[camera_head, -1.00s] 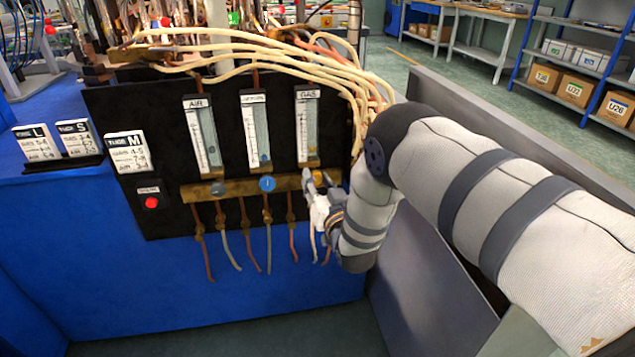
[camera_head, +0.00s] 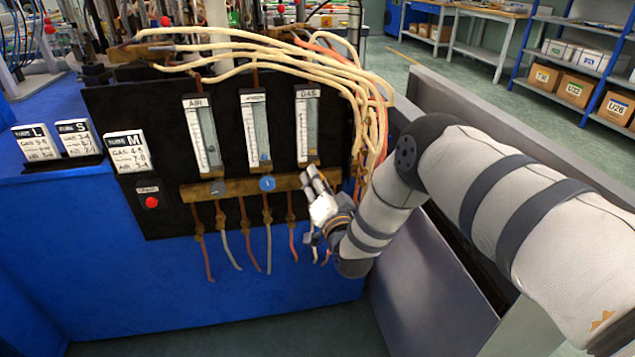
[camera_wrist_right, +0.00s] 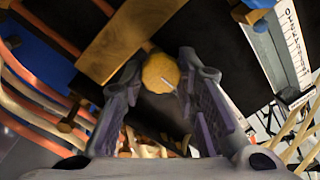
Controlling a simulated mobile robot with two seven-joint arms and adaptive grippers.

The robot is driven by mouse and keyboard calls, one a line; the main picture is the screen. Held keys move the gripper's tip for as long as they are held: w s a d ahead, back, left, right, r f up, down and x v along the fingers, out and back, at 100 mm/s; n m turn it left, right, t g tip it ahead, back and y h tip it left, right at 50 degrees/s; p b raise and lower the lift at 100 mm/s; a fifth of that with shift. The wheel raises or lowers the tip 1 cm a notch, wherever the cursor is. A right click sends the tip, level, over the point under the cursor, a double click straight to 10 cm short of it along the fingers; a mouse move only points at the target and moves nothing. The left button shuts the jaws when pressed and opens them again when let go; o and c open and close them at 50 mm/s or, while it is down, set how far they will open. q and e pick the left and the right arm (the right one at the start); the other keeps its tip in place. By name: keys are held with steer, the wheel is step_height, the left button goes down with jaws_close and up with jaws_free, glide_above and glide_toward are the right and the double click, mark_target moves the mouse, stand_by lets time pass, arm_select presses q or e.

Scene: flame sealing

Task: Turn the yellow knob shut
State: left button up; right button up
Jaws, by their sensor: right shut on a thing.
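The yellow knob (camera_wrist_right: 160,73) shows in the right wrist view, with a pale line on its face. It sits on the brass bar (camera_wrist_right: 128,32) between the two fingertips of my right gripper (camera_wrist_right: 164,72), which is shut on it. In the head view my right gripper (camera_head: 315,182) is at the right end of the brass bar (camera_head: 240,185), below the GAS flow tube (camera_head: 306,125), and hides the knob. My left gripper is not in view.
A blue knob (camera_head: 267,183) and a grey knob (camera_head: 217,187) are on the same bar to the left. Pale hoses (camera_head: 375,110) hang close beside my right arm. A red button (camera_head: 151,201) and white TUBE cards (camera_head: 127,152) are at the left.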

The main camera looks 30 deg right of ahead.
steer(key=shift+a+f+m, duration=0.1)
steer(key=shift+m, duration=0.2)
steer(key=o, duration=1.2)
steer(key=shift+c, duration=0.2)
steer(key=v, duration=1.2)
steer(key=shift+s+f, duration=0.1)
